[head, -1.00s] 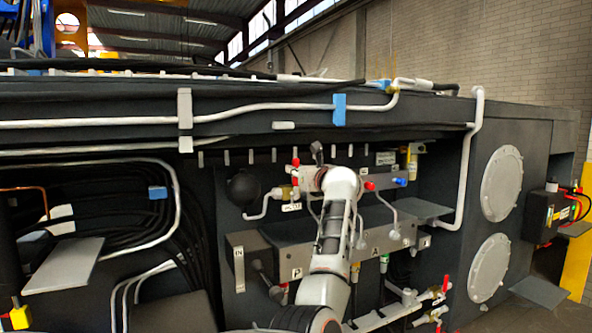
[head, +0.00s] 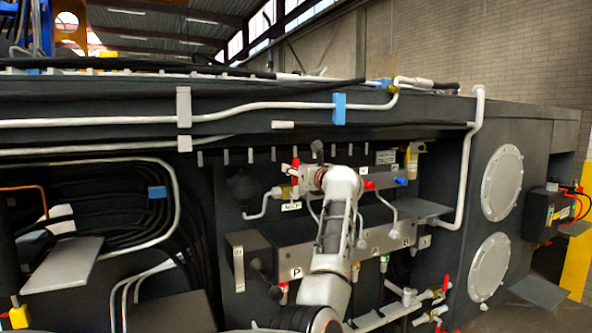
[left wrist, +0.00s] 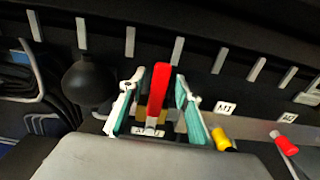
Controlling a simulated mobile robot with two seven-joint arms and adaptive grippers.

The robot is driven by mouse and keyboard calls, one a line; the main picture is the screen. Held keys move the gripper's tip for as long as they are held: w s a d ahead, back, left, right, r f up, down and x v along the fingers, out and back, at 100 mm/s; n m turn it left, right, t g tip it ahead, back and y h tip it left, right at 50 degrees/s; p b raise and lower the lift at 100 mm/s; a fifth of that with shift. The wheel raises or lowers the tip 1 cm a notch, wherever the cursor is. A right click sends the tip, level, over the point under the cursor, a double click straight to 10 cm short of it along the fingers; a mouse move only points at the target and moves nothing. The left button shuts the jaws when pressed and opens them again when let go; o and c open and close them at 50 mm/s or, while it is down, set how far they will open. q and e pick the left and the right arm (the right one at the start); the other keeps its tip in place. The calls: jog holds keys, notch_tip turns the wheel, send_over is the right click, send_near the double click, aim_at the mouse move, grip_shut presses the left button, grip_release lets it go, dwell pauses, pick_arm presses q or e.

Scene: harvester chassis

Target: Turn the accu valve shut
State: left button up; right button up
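The accu valve has a red lever handle that stands upright in the left wrist view (left wrist: 159,92), with a brass body and a small white label below it. In the head view the red handle (head: 295,165) shows just left of my left gripper (head: 303,178). In the left wrist view the teal-padded fingers of my left gripper (left wrist: 158,104) stand on both sides of the handle. There are gaps between pads and handle, so the gripper looks open around it. My arm hides part of the panel. My right gripper is not in view.
A black round accumulator (head: 243,188) sits left of the valve. A grey valve block (head: 292,262) lies below, and red (head: 369,185) and blue (head: 401,181) fittings sit to the right. A shelf plate (head: 423,208) juts out farther right. A white pipe (head: 250,108) runs above.

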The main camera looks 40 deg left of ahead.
pick_arm(q)
notch_tip(320, 180, up, 10)
dwell(0.5)
jog(key=shift+f, duration=0.1)
dwell(0.4)
